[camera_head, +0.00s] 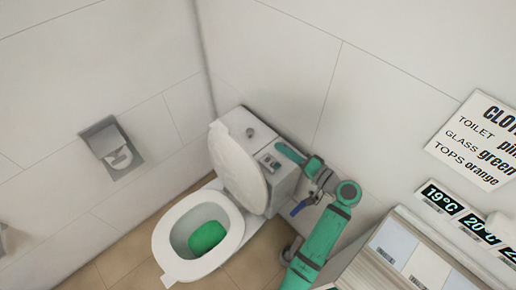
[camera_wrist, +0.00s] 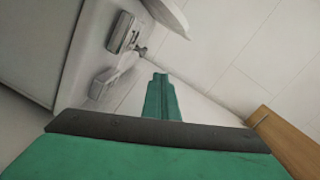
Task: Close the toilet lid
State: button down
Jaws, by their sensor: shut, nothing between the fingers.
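The white toilet (camera_head: 200,235) stands in the corner. Its lid (camera_head: 237,168) is raised and leans back toward the tank (camera_head: 283,185). The seat ring (camera_head: 166,245) is down, and a green item (camera_head: 207,238) lies inside the bowl. My gripper (camera_head: 279,148) is shut and empty, over the tank's right side, to the right of the raised lid. I cannot tell whether it touches the tank or lid. In the wrist view, the green fingers (camera_wrist: 161,82) are together. A white curved edge (camera_wrist: 168,14) at the top may be the lid.
A wall-mounted paper holder (camera_head: 113,149) is at the left. A wall sign (camera_head: 484,140) and a cabinet with panels (camera_head: 425,262) stand at the right, near my arm. The tiled floor (camera_head: 118,262) left of the toilet is clear.

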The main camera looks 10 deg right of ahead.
jog(key=shift+s+d+r+g+y, duration=0.25)
jog(key=shift+s+g+y, duration=0.05)
jog(key=shift+s+y, duration=0.3)
jog(key=shift+s+d+r+g+y, duration=0.2)
jog(key=shift+s+r+g+y, duration=0.1)
jog(key=shift+s+y, duration=0.3)
jog(key=x, duration=1)
jog(key=shift+s+f, duration=0.1)
jog(key=shift+s+a+f, duration=0.35)
jog(key=shift+s+a, duration=0.4)
jog(key=shift+a, duration=0.15)
jog(key=shift+s+a+f, duration=0.15)
jog(key=shift+s+a, duration=0.25)
jog(key=shift+a, duration=0.25)
